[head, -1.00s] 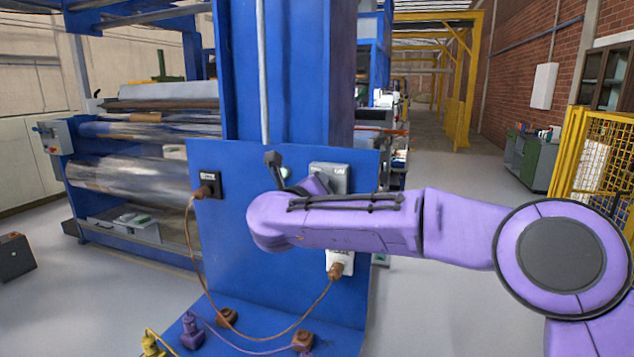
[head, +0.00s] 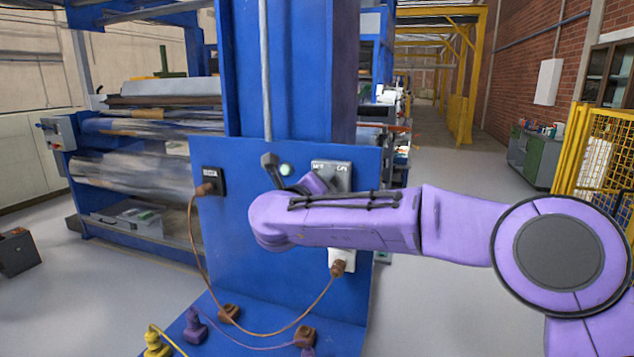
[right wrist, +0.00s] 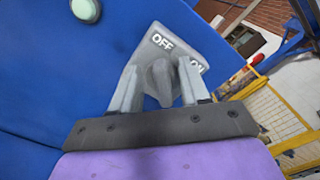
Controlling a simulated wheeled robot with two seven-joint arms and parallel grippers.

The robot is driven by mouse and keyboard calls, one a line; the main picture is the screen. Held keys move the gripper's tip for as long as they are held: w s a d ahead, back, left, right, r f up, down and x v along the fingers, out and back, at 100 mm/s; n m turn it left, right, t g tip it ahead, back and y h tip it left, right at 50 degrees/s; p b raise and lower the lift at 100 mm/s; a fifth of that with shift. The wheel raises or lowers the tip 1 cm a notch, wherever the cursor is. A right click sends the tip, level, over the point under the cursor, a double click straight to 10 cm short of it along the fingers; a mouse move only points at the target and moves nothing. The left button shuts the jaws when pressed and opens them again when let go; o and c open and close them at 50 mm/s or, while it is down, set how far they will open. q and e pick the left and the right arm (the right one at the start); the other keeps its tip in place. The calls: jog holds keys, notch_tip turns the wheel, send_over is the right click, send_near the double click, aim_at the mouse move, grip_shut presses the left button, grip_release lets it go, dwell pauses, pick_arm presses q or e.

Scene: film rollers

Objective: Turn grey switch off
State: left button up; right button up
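The grey switch (head: 337,172) is a box with OFF and ON marks on the upright blue panel. In the head view, my right arm hides much of it. In the right wrist view, its OFF mark (right wrist: 161,42) shows clearly and the ON mark (right wrist: 197,66) is partly covered by a finger. My right gripper (right wrist: 159,88) has one finger on each side of the grey knob (right wrist: 157,78). Narrow gaps seem to show beside the knob, so the fingers look open around it. Which mark the knob points to is unclear. My left gripper is out of view.
A pale green button (head: 286,170) sits left of the switch on the blue panel (head: 240,240). A black socket (head: 213,181) and a white socket (head: 337,256) are joined by a brown cable. Several coloured plugs lie on the blue base below. Open floor lies to the right.

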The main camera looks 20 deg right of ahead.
jog(key=shift+s, duration=0.1)
jog(key=b+v, duration=0.4)
jog(key=v, duration=0.6)
jog(key=shift+a, duration=0.2)
jog(key=shift+s, duration=0.1)
